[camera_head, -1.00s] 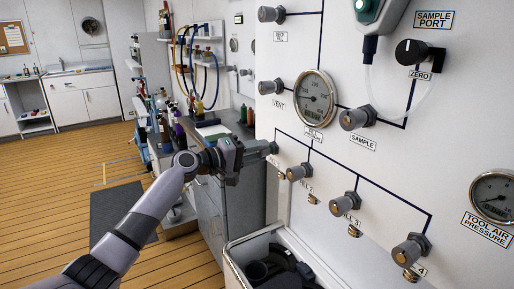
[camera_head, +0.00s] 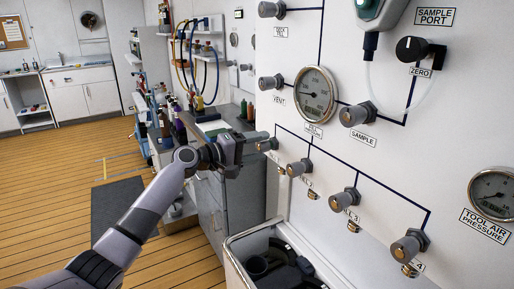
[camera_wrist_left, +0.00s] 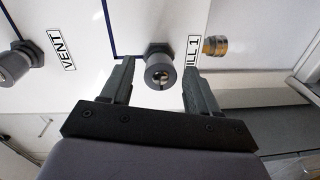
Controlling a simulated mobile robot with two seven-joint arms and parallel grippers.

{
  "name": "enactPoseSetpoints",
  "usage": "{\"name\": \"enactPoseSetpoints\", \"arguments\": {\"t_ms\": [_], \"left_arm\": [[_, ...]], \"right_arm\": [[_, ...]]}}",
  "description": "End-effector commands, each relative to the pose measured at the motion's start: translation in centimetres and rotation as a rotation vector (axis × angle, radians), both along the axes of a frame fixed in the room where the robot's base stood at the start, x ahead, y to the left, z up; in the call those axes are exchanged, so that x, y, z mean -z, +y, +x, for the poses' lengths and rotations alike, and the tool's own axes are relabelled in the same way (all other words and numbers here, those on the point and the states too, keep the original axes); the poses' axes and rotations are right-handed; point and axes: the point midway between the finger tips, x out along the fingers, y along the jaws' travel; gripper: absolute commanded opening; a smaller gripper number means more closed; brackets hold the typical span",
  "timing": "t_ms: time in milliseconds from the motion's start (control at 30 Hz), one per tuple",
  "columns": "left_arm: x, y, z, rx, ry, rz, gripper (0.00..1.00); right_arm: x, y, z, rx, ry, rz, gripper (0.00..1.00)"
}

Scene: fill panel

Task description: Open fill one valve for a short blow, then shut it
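The fill one valve is a grey cylindrical knob (camera_head: 268,145) on the white panel, at the left end of the lower row. In the left wrist view the knob (camera_wrist_left: 159,72) shows end-on beside a partly hidden label reading "ILL 1" (camera_wrist_left: 193,48). My left gripper (camera_head: 256,140) is at this knob. In the wrist view its two fingers (camera_wrist_left: 158,88) are spread, one on each side of the knob, with visible gaps, so it is open and holds nothing. How far the fingertips reach along the knob is unclear. My right gripper is not in view.
Further fill knobs (camera_head: 299,170) line the lower row to the right, with brass outlets below. The vent knob (camera_head: 271,84) and a round gauge (camera_head: 314,95) sit above. A grey-white bin (camera_head: 235,262) stands below the panel, and a cluttered bench (camera_head: 215,128) is behind my arm.

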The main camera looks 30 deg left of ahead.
Motion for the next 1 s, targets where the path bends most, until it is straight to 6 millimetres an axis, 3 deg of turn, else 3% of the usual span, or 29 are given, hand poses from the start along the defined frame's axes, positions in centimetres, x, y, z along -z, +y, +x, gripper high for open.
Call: {"name": "enactPoseSetpoints", "arguments": {"t_ms": [233, 700, 1000], "left_arm": [[0.1, 0.5, -0.8, 0.001, 0.001, 0.003, 0.6], [-0.2, 3.4, -5.8, 0.0, 0.0, 0.001, 0.6], [-0.4, 3.7, -6.2, 0.0, 0.0, 0.0, 0.6]], "right_arm": [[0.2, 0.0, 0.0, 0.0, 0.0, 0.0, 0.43], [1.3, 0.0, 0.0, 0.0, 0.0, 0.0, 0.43], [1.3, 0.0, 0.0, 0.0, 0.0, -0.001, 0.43]]}}
